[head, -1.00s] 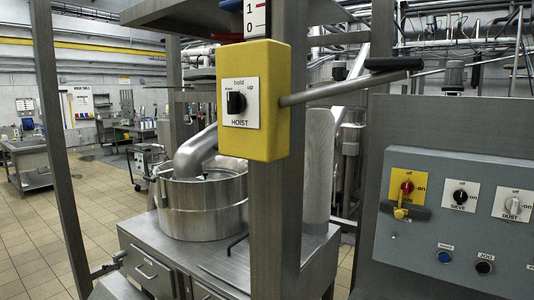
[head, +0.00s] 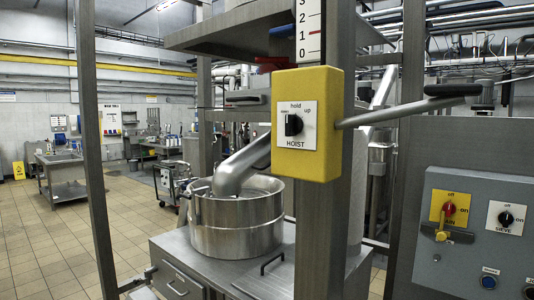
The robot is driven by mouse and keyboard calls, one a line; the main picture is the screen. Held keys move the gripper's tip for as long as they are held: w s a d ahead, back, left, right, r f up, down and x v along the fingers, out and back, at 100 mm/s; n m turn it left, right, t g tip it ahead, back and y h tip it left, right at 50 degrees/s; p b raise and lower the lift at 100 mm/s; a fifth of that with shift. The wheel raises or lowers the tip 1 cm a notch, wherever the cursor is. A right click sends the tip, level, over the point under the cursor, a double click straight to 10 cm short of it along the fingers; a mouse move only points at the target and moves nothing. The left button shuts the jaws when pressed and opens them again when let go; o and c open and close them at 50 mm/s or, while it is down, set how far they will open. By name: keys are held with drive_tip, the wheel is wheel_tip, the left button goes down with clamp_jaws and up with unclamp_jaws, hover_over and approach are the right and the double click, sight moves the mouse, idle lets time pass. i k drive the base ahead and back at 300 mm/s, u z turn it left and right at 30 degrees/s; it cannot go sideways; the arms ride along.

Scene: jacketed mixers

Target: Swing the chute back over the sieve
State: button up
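A grey metal pipe with a bend, which looks like the chute (head: 240,166), slopes down from behind the yellow hoist box. Its lower end meets the open top of a round steel drum, which looks like the sieve (head: 236,231); the near rim partly hides that end. I cannot tell whether it touches the drum. The drum stands on a steel cabinet (head: 182,250). The hoist box and post hide the pipe's upper part. My gripper is not in view.
The yellow hoist box (head: 308,160) sits on a steel post (head: 325,230) in front. A lever with a black grip (head: 453,89) sticks out to the right. A grey switch panel (head: 470,265) stands at the right. Open tiled floor (head: 60,235) lies to the left.

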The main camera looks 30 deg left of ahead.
sight(228, 179)
drive_tip(key=k, duration=0.3)
drive_tip(key=u, duration=1.05)
drive_tip(key=i, duration=0.5)
drive_tip(key=u, duration=0.05)
drive_tip(key=k, duration=0.15)
drive_tip(key=u, duration=1.05)
drive_tip(key=i, duration=1.2)
drive_tip(key=u, duration=0.15)
